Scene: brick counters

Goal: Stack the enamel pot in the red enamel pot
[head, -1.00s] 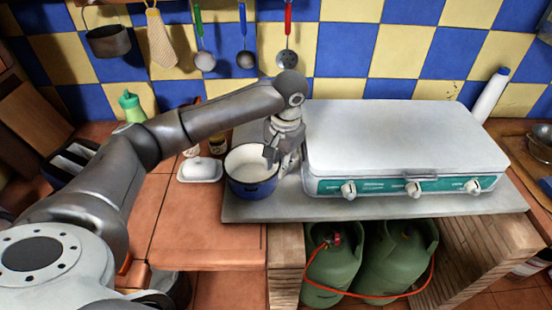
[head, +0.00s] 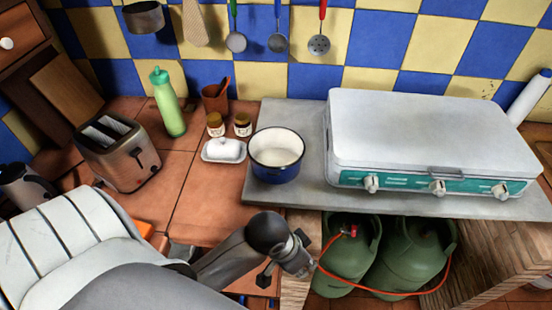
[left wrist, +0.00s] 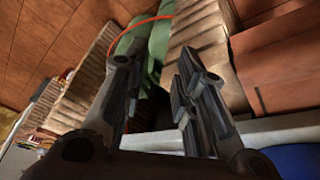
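A dark blue enamel pot (head: 276,172) with a white inside and dark rim stands upright on the left part of the grey slab, left of the camp stove. A blue curved surface (left wrist: 295,160), likely this pot, shows at the lower right of the left wrist view. I see no red enamel pot in either view. My left gripper (head: 286,266) is in front of the counter edge, nearer to me than the pot and apart from it. In the left wrist view its fingers (left wrist: 157,80) are spread with nothing between them. My right gripper is not in view.
The white stove (head: 430,130) fills the grey slab (head: 315,190) right of the pot. A white butter dish (head: 224,150), two small jars, a green bottle (head: 168,105) and a toaster (head: 118,152) stand left. Green gas cylinders (head: 350,260) sit below. Utensils hang behind.

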